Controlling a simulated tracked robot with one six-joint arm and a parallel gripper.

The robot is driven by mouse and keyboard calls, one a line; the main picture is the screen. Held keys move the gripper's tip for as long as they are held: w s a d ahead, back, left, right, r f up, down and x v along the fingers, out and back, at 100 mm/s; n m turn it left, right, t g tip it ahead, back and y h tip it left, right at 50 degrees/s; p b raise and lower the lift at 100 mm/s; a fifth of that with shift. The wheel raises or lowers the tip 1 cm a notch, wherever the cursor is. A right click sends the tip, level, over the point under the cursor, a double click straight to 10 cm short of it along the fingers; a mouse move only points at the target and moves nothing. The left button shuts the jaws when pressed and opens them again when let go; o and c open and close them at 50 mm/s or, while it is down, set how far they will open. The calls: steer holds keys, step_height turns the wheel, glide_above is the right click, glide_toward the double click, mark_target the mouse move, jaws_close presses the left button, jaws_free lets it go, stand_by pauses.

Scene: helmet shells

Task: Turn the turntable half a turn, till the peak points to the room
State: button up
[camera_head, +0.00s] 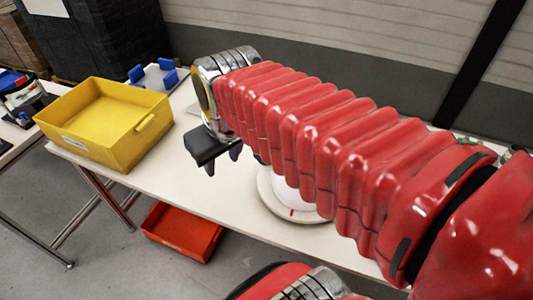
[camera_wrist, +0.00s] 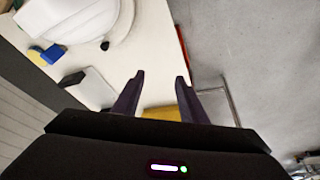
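The turntable (camera_head: 270,201) is a pale round disc on the table with a small red mark on its near rim. A white helmet shell (camera_head: 288,192) is on it, mostly hidden behind my red arm. In the wrist view, the white shell (camera_wrist: 75,18) fills the top left, cut off by the frame edge. I cannot tell where its peak points. My gripper (camera_head: 222,160) hangs over the table, left of the turntable and apart from it. In the wrist view, its two dark fingers (camera_wrist: 160,78) are spread with nothing between them.
A yellow bin (camera_head: 110,124) stands on the table's left end, with a blue-and-white fixture (camera_head: 155,77) behind it. A red-orange bin (camera_head: 182,232) is on the floor below. The white table (camera_head: 165,188) is clear between the yellow bin and my gripper. A wall closes the back.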

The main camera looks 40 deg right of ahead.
steer(key=w+d+f+g, duration=0.2)
steer(key=w+d, duration=0.3)
steer(key=d, duration=0.4)
steer(key=w+d+f+n+g, duration=0.1)
steer(key=w+d+f, duration=0.3)
steer(key=d, duration=0.6)
steer(key=shift+w+f+g+y, duration=0.2)
steer(key=shift+w+g+y, duration=0.1)
steer(key=shift+w+g, duration=0.35)
steer(key=shift+f, duration=0.1)
step_height(320, 180, down, 14)
steer(key=shift+r, duration=0.2)
jaws_close()
